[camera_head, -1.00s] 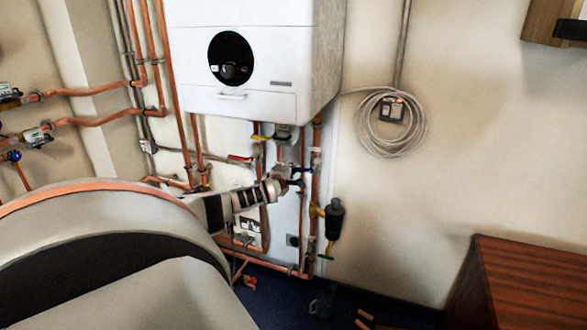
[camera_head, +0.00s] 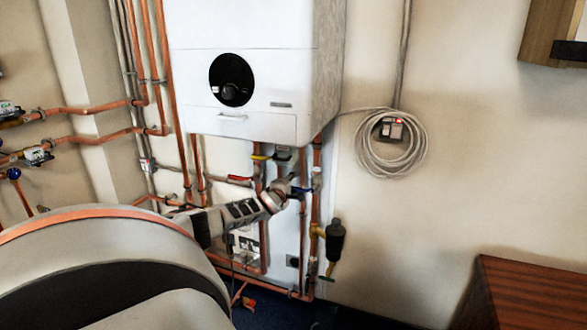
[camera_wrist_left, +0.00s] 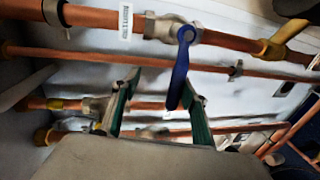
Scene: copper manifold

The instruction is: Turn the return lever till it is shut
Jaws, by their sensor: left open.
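A blue lever (camera_wrist_left: 181,68) sits on a valve (camera_wrist_left: 165,27) on the upper copper pipe in the left wrist view. It hangs across the pipe line, steeply slanted. Beside the valve is a small white label (camera_wrist_left: 126,19), too small to read surely. My left gripper (camera_wrist_left: 160,80) is open, its green-lined fingers either side of a gap. The lever's free end is in that gap, close to the right finger; I cannot tell whether they touch. In the head view my left gripper (camera_head: 286,186) is under the boiler, beside the blue lever (camera_head: 303,190). My right gripper is not in view.
The white boiler (camera_head: 250,75) hangs just above my gripper. A red lever (camera_head: 240,178), a yellow lever (camera_head: 261,157) and a black fitting (camera_head: 335,240) are close by. Copper pipes surround it. A cable coil (camera_head: 391,145) hangs at right; a wooden cabinet (camera_head: 530,300) stands lower right.

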